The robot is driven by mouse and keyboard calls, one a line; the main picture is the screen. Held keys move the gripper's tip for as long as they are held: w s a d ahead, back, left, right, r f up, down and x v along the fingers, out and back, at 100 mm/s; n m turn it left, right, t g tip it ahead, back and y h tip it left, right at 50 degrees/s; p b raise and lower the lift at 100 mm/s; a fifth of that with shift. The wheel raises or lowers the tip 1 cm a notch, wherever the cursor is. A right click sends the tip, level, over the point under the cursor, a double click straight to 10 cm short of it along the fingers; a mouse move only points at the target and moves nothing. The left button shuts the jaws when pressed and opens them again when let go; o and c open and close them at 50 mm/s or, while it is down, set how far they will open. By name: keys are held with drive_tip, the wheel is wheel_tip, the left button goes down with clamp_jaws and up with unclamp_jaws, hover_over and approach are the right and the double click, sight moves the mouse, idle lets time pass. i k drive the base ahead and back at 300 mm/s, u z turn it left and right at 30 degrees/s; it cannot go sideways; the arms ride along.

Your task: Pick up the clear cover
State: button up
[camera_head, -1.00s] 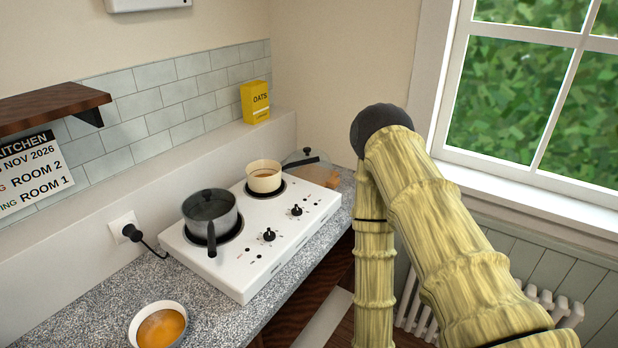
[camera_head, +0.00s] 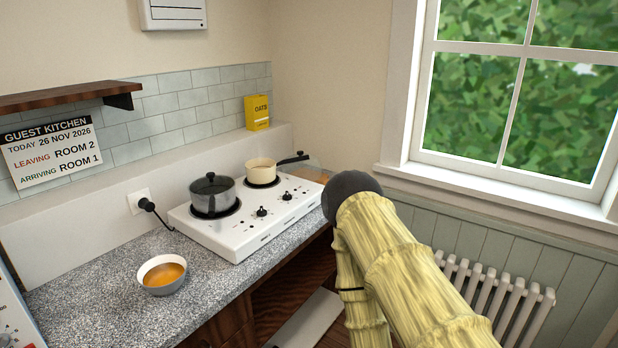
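A clear cover (camera_head: 211,184) with a black knob appears to lie on top of a dark grey pot (camera_head: 212,203). The pot stands on the left, nearer burner of the white hob (camera_head: 240,242). My arm, in straw-like casing with a dark rounded joint, fills the lower right of the view, to the right of the hob. My gripper is not in view, so I cannot tell its opening or its place relative to the cover.
A cream pan (camera_head: 261,174) with brown contents sits on the farther burner, its black handle pointing right. A bowl of orange liquid (camera_head: 162,275) stands on the speckled counter (camera_head: 110,300). A yellow oats box (camera_head: 257,113) stands on the back ledge. A radiator (camera_head: 500,300) is at right.

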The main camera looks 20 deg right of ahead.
sight(311, 169)
drive_tip(key=k, duration=0.2)
drive_tip(key=z, duration=1.75)
drive_tip(key=i, duration=2.35)
drive_tip(key=u, duration=2.3)
